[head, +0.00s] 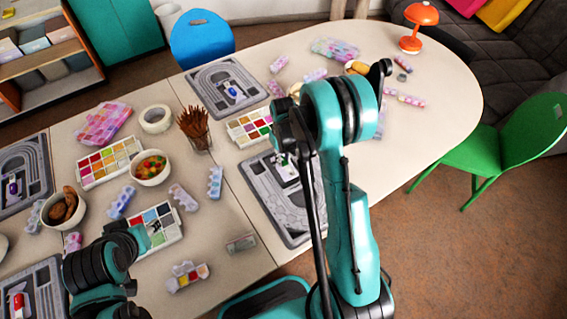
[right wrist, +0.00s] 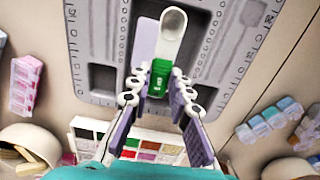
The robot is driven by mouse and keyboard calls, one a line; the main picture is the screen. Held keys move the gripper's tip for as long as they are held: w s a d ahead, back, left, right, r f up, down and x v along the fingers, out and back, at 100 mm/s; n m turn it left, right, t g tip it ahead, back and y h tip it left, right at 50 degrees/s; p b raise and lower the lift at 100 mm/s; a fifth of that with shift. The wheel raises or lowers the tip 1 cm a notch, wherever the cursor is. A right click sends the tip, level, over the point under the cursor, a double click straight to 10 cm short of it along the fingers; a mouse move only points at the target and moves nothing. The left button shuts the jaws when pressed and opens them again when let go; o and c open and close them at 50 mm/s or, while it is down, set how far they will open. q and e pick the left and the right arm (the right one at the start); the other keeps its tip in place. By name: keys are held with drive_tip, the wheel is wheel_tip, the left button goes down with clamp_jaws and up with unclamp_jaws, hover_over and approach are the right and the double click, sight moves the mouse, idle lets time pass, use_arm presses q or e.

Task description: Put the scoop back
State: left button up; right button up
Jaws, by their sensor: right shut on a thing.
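The scoop (right wrist: 172,28) has a pale rounded bowl and a green handle (right wrist: 160,78). My right gripper (right wrist: 158,92) is shut on the green handle in the right wrist view, with the bowl pointing away from the fingers. The scoop is over the grey bead board (right wrist: 215,55); I cannot tell whether it touches it. In the head view, this board (head: 265,205) lies partly behind my right arm, and my right gripper (head: 285,165) is above its upper part. My left arm shows at the lower left, but its fingertips cannot be made out.
A bead tray of coloured compartments (head: 240,128) sits just behind the board. A cup of brown sticks (head: 200,140), a bowl of colourful beads (head: 150,172) and pill boxes stand to the left. Another grey board (head: 205,95) lies farther back. The table's right part has open room.

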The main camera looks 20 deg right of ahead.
wheel_tip(320, 180, down, 3)
drive_tip(key=shift+r+b, duration=0.15)
drive_tip(key=shift+b, duration=0.15)
drive_tip(key=shift+f+b, duration=0.25)
drive_tip(key=shift+b, duration=0.05)
drive_tip(key=o, duration=0.9)
drive_tip(key=shift+r, duration=0.1)
